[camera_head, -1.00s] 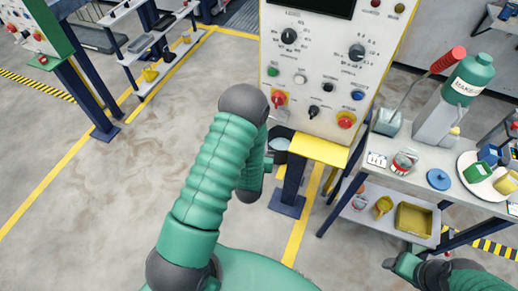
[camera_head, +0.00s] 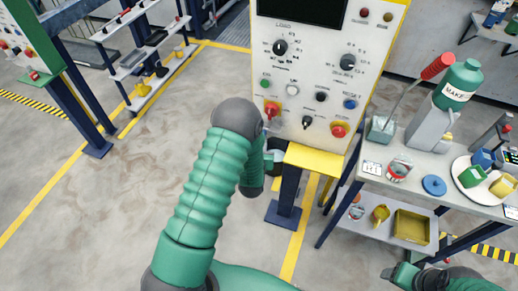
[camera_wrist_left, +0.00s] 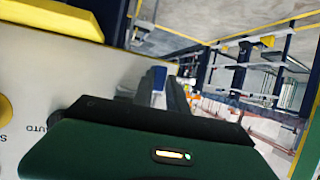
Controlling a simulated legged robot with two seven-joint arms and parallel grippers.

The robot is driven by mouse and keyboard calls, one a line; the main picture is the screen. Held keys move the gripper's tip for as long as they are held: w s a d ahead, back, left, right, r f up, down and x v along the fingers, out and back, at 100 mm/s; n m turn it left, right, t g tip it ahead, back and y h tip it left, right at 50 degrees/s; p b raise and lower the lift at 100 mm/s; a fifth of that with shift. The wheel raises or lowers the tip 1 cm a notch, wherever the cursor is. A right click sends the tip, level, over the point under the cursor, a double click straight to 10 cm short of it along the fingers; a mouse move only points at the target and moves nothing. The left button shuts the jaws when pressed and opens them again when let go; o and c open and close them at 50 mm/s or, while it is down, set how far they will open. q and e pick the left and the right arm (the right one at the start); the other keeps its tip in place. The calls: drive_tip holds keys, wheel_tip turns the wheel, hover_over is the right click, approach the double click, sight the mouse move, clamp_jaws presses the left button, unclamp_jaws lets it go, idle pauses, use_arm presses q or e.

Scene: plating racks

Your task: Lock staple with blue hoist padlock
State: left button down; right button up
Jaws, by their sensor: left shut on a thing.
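My left gripper (camera_head: 267,160) is by the lower left edge of the white control panel (camera_head: 300,75), mostly hidden behind my arm in the head view. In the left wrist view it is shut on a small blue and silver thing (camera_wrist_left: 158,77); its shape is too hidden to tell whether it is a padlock. A blue padlock-like block (camera_head: 484,158) sits on a white plate (camera_head: 461,166) at the right, with a green one (camera_head: 470,177) and a yellow one (camera_head: 501,187). I cannot make out the staple. My right gripper (camera_head: 402,273) is low at the right, its jaws unclear.
A grey table (camera_head: 420,182) at the right holds a green bottle (camera_head: 459,85), a can (camera_head: 399,168) and a blue disc (camera_head: 434,185). A yellow tray (camera_head: 411,226) is on its lower shelf.

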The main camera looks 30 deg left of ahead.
use_arm(q)
drive_tip(key=shift+w+d+f+b, duration=0.4)
drive_tip(key=shift+d+b, duration=0.05)
drive_tip(key=shift+d, duration=0.15)
drive_tip(key=shift+w+d+f+b, duration=0.4)
drive_tip(key=shift+d+f+b, duration=0.05)
drive_tip(key=shift+d, duration=0.15)
drive_tip(key=shift+w+d+f+b, duration=0.4)
drive_tip(key=shift+d+b, duration=0.05)
drive_tip(key=shift+d, duration=0.15)
drive_tip(key=c, duration=1.9)
unclamp_jaws()
clamp_jaws()
drive_tip(key=shift+r+p, duration=1.05)
drive_tip(key=shift+r, duration=0.35)
drive_tip(key=shift+f+b, duration=0.35)
